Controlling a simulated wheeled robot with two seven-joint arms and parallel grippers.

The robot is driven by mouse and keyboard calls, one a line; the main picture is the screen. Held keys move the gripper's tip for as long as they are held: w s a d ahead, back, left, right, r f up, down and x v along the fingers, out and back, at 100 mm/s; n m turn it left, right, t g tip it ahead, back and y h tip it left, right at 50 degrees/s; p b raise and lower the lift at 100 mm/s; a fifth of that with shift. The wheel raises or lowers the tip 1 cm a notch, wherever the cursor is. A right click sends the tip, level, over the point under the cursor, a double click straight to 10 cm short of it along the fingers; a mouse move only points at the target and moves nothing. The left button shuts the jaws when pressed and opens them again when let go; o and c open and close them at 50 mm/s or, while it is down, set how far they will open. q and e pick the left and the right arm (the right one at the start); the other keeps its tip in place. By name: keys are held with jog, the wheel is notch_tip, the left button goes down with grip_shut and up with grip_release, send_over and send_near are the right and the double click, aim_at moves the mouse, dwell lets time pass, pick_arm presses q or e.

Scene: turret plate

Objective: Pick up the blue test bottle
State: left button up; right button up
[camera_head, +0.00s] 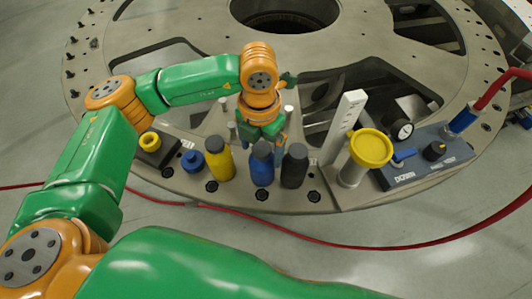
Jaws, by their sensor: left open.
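The blue test bottle (262,172) stands upright on the turret plate, with a dark cap. It is in a row between a yellow bottle (219,165) on its left and a dark grey bottle (294,170) on its right. My left gripper (263,142) is open and points down just behind the top of the blue bottle. The bottle's cap covers part of the gripper, so I cannot tell whether the fingers touch the bottle. My right gripper is not in view.
A blue knob-like part (192,161) and a yellow ring (150,141) lie left of the bottles. A red hose (330,242) runs along the floor in front.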

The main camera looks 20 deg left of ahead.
pick_arm(q)
jog(key=shift+w+f, duration=0.15)
jog(key=shift+w, duration=0.35)
jog(key=shift+w+f+p, duration=0.1)
jog(key=shift+f+p, duration=0.2)
jog(key=shift+p, duration=0.05)
jog(key=shift+s+f+p, duration=0.35)
jog(key=shift+f+p, duration=0.2)
jog(key=shift+s+f+p, duration=0.35)
jog(key=shift+f+p, duration=0.15)
jog(key=shift+f, duration=0.05)
jog(key=f, duration=0.3)
jog(key=shift+s+d+f+p, duration=0.1)
jog(key=shift+s+f+p, duration=0.1)
jog(key=shift+p, duration=0.15)
jog(key=shift+w+f, duration=0.2)
jog(key=shift+f, duration=0.1)
grip_shut()
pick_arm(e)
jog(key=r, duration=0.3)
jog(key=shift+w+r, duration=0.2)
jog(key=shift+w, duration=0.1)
